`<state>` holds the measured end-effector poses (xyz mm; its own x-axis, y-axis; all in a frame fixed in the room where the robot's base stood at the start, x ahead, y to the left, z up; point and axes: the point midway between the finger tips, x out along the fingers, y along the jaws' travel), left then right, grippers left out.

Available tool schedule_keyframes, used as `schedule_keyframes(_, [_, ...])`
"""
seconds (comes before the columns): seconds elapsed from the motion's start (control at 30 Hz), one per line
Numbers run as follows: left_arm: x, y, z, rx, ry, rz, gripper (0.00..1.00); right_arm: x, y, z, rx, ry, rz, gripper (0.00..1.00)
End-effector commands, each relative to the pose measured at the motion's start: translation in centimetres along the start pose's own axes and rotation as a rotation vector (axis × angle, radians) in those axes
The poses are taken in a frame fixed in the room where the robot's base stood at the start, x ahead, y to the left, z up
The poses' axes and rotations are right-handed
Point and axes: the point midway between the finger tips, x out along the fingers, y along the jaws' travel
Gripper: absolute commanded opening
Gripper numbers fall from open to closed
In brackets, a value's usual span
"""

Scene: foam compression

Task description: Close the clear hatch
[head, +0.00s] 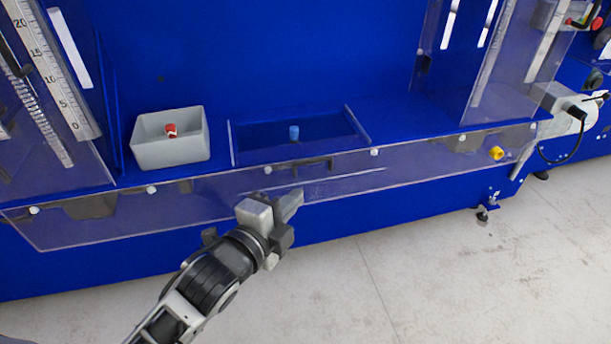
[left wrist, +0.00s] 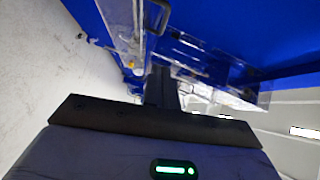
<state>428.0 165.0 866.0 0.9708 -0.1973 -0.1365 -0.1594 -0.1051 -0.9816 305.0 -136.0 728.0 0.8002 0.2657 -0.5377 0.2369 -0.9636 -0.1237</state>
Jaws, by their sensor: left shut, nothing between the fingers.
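The clear hatch (head: 350,182) is a long transparent panel hanging down along the front edge of the blue machine. The opening above it is uncovered, so the hatch stands open. A dark handle (head: 300,164) shows near its upper edge. My left gripper (head: 290,203) is shut and empty, in front of the hatch's middle and just below the handle. I cannot tell whether it touches the panel. In the left wrist view, the fingers (left wrist: 161,88) are together, and the clear hatch (left wrist: 122,28) shows beyond them. My right gripper is out of view.
A grey bin (head: 170,153) holding a small red-and-white item stands on the blue ledge inside. A blue item (head: 294,132) stands in a recess beside it. Clear side panels rise at both ends. The pale floor (head: 430,265) in front is free.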

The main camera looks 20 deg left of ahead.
Motion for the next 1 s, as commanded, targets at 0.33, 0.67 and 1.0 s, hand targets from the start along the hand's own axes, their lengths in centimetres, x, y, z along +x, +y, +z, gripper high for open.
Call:
schedule_keyframes(0.33, [7.6,0.0,-0.1,-0.004,0.000,-0.001,0.00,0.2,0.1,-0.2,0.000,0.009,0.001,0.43])
schedule_keyframes(0.67, [10.3,0.1,2.6,-0.004,0.000,0.002,0.00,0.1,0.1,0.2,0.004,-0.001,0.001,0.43])
schedule_keyframes(1.0, [10.5,0.1,2.8,-0.004,0.000,0.002,0.00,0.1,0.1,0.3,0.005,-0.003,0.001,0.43])
